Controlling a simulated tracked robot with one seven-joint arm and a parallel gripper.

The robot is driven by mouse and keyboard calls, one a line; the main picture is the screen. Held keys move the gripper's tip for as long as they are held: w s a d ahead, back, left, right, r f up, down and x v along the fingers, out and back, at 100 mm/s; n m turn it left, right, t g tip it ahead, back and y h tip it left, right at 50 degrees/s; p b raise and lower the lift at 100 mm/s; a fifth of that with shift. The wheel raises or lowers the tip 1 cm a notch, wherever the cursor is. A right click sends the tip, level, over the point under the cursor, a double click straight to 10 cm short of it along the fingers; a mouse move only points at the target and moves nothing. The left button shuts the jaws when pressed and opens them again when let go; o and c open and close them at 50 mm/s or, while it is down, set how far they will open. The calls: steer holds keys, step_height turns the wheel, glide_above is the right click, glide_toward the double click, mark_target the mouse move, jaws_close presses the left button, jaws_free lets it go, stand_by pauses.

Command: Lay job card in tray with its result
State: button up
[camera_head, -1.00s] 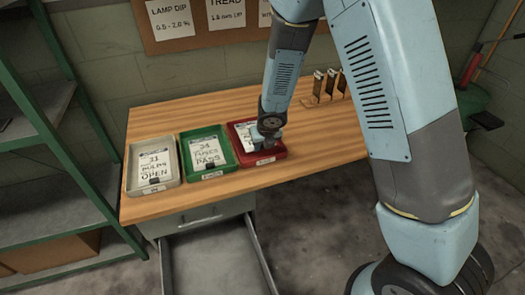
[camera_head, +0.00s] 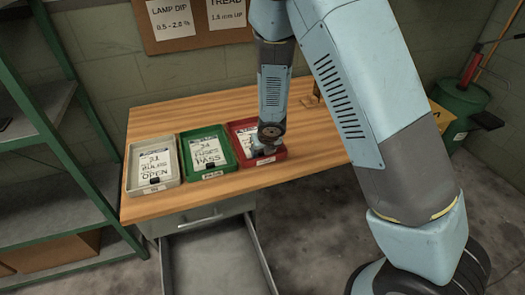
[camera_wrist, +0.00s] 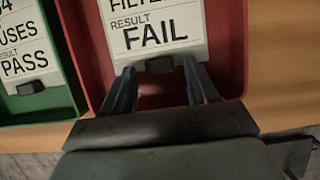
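The red tray (camera_head: 232,167) stands on the wooden bench, rightmost of three trays. A white job card (camera_wrist: 150,28) reading "RESULT FAIL" lies in it, with a dark clip (camera_wrist: 159,64) at its near edge. My gripper (camera_wrist: 160,88) is open over the tray's near part, its two blue fingers apart on either side of the clip with a gap to each. In the head view, my wrist hides part of that card. The green tray (camera_head: 221,171) holds a "FUSES PASS" card (camera_head: 207,153). The grey tray (camera_head: 130,187) holds a "BULBS OPEN" card (camera_head: 155,163).
The bench (camera_head: 305,150) is clear right of the red tray. A card rack (camera_head: 310,100) at the back is mostly hidden by my arm. An open drawer (camera_head: 215,262) juts out below. Green shelving (camera_head: 75,150) stands at left, a green bin (camera_head: 458,105) at right.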

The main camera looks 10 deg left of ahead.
steer(key=shift+r, duration=0.1)
steer(key=v, duration=1.1)
steer(key=shift+s+r, duration=0.2)
steer(key=shift+r, duration=0.15)
stand_by(0.5)
